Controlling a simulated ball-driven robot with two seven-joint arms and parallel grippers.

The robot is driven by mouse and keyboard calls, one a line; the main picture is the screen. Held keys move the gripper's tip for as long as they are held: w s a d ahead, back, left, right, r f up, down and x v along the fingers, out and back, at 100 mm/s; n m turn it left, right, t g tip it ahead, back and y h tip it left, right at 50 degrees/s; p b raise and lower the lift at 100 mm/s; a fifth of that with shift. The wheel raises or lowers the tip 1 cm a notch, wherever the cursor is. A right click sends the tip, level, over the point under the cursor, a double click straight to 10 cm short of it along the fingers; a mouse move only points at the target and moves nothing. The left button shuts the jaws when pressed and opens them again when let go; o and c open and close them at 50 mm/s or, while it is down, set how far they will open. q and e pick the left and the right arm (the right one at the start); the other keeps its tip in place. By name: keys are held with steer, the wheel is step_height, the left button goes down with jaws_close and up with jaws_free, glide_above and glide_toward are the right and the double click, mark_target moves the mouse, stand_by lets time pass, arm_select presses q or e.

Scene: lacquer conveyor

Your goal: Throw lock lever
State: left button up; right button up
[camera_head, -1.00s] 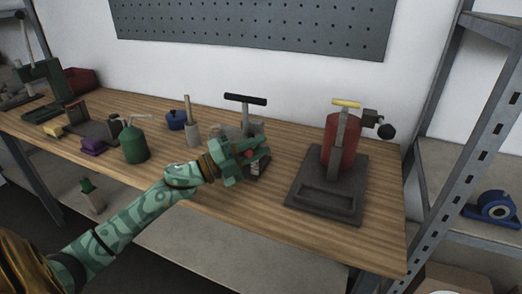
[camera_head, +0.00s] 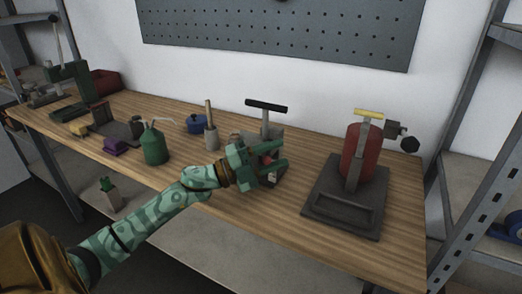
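A grey device with a black T-shaped handle (camera_head: 266,106) stands at the middle of the wooden bench. My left gripper (camera_head: 282,157) is in front of its lower body and hides much of it. The two green fingers point right and are spread apart. A small red part (camera_head: 267,159) shows between them; I cannot tell whether they touch it, or whether it is the lock lever. My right gripper is not in view.
A red cylinder (camera_head: 357,153) with a yellow-topped handle stands on a dark base plate (camera_head: 344,212) to the right. A green can (camera_head: 154,147), a blue pot (camera_head: 196,123) and a grey holder with a wooden handle (camera_head: 211,137) stand left.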

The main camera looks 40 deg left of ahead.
arm_select(q)
steer(key=p+v, duration=0.1)
steer(key=v, duration=1.5)
steer(key=shift+a+p, duration=0.1)
steer(key=shift+p, duration=0.25)
steer(key=shift+s, duration=0.1)
